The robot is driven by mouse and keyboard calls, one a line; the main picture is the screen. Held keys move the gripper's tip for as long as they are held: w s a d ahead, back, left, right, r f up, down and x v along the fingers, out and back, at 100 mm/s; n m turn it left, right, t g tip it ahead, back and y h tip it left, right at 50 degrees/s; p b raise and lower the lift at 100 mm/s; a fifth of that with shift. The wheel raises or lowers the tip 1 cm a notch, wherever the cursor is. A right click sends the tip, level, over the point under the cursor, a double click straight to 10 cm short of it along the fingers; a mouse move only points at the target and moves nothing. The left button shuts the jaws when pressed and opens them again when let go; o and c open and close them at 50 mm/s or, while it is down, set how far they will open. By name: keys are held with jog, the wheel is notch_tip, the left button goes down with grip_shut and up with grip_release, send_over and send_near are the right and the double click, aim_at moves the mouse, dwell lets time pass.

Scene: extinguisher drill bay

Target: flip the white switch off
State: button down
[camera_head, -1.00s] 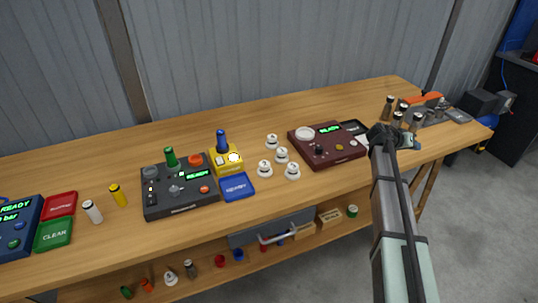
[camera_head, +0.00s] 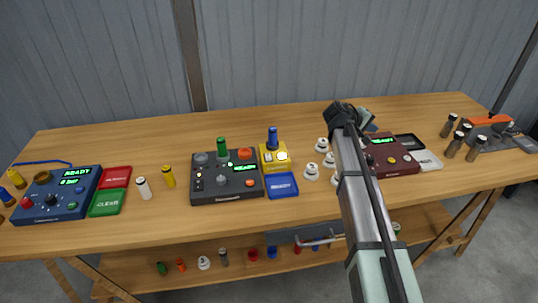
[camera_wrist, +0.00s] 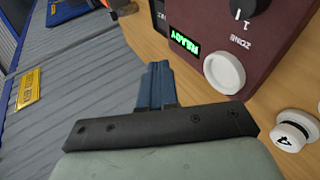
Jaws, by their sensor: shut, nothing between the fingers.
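Small pale switch-like parts (camera_head: 199,184) show at the left of the black console (camera_head: 243,191). The yellow box (camera_head: 267,164) beside it also has a small pale part (camera_head: 268,157) next to a glowing light (camera_head: 282,156). At this size I cannot tell which is the white switch or its position. My gripper (camera_head: 368,115) is well to the right of both, above the back of the maroon console (camera_head: 397,166). In the wrist view, its blue-grey fingers (camera_wrist: 157,68) are shut and empty.
White numbered pieces (camera_head: 322,145) stand between the yellow box and my arm. The maroon console in the wrist view (camera_wrist: 216,32) has a round white part (camera_wrist: 224,72) and a dark knob. A blue tray (camera_head: 282,185) lies before the yellow box. Dark cylinders (camera_head: 448,126) stand right.

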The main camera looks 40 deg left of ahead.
jog(key=s+a+n+y, duration=0.1)
jog(key=s+a+n, duration=0.2)
jog(key=s+a, duration=0.3)
jog(key=s+a+n+y, duration=0.2)
jog(key=s+a+n, duration=0.15)
jog(key=a, duration=0.55)
jog(key=r+n+y, duration=0.1)
jog(key=n+y, duration=0.1)
jog(key=n, duration=0.5)
send_over(267, 156)
jog(key=s, duration=0.1)
jog(key=shift+d+g, duration=0.3)
jog(key=shift+d, duration=0.1)
jog(key=shift+w+a+f, duration=0.1)
jog(key=shift+a+f, duration=0.05)
jog(key=shift+f, duration=1.3)
jog(key=shift+w+a+f, duration=0.1)
jog(key=shift+w+f, duration=0.05)
jog(key=shift+f, duration=1.25)
jog(key=shift+w+a+f, duration=0.1)
jog(key=shift+a+f, duration=0.05)
jog(key=shift+f, duration=1.3)
jog(key=shift+f, duration=0.25)
jog(key=shift+f, duration=0.2)
jog(key=shift+f, duration=0.3)
jog(key=shift+r, duration=0.15)
